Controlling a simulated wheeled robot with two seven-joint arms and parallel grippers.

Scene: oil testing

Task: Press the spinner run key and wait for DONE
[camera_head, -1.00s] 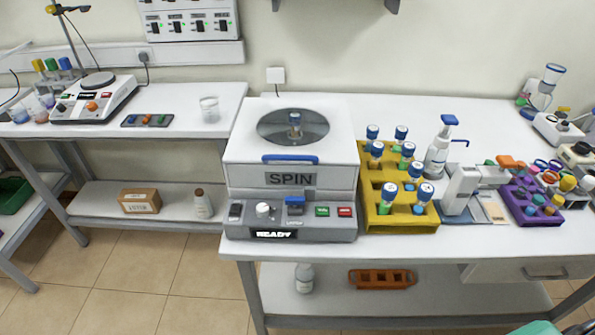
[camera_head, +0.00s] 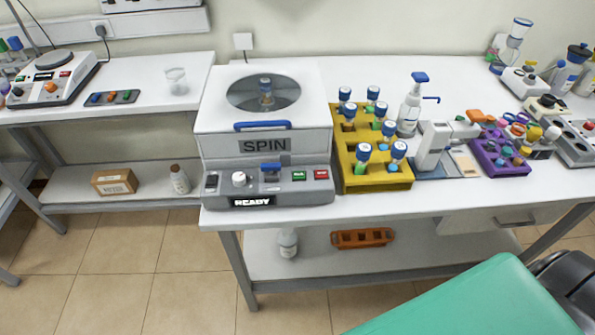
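The spinner (camera_head: 263,145) is a white and grey box marked SPIN on the bench. The front panel carries a white knob (camera_head: 239,179), a blue latch (camera_head: 271,167), a green key (camera_head: 299,176) that looks like the run key, and a red key (camera_head: 320,174). The display (camera_head: 252,201) reads READY. Neither gripper is in view.
A yellow rack (camera_head: 376,178) with several blue-capped tubes stands close to the spinner's right. A pump bottle (camera_head: 411,105), a purple rack (camera_head: 496,158) and other instruments stand further right. A green surface (camera_head: 470,300) fills the lower right. The floor before the bench is clear at left.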

